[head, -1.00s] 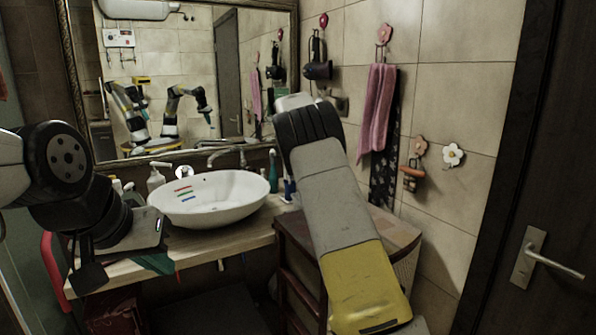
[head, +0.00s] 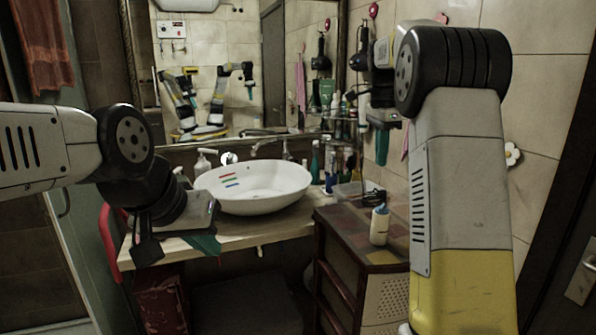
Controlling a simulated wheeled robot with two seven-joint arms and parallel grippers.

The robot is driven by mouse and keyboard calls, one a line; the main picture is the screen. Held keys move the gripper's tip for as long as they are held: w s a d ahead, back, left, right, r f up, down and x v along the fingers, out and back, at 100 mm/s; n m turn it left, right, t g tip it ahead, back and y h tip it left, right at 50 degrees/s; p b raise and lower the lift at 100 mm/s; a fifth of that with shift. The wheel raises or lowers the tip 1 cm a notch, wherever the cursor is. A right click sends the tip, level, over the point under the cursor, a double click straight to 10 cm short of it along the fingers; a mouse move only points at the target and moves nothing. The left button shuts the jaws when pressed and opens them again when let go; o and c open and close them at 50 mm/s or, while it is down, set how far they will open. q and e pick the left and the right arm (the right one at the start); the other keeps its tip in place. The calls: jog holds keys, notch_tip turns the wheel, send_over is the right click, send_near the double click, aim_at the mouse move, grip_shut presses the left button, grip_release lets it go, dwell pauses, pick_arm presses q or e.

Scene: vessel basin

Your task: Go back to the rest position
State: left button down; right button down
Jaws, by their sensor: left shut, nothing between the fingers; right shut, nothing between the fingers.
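My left gripper (head: 207,245) hangs in front of the counter's front edge at the left of the basin. Its teal fingers are shut and empty, partly hidden by its own body. My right gripper (head: 382,148) points down in front of the tiled wall, above the dark cabinet. Its teal fingers are shut and empty. My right arm fills much of the right side of the picture.
A white basin (head: 290,190) with coloured strips inside stands on the wooden counter (head: 262,231). A white bottle (head: 379,226) stands on the cabinet (head: 335,226). Several bottles stand behind the basin, below the mirror (head: 225,60). A dark door is at the far right.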

jog(key=s+a+f+n+t+y, duration=0.1)
jog(key=s+a+f+n+t, duration=0.1)
jog(key=s+n, duration=0.3)
jog(key=s+a+f+n+t+y, duration=0.1)
jog(key=s+n, duration=0.5)
jog(key=s, duration=0.8)
jog(key=s+a+f+n+t+y, duration=0.1)
jog(key=s+a+n, duration=0.4)
jog(key=s, duration=0.5)
notch_tip(320, 180, down, 2)
jog(key=shift+a+f+n+t, duration=0.1)
jog(key=shift+a+n+t, duration=0.15)
jog(key=shift+n+t, duration=0.45)
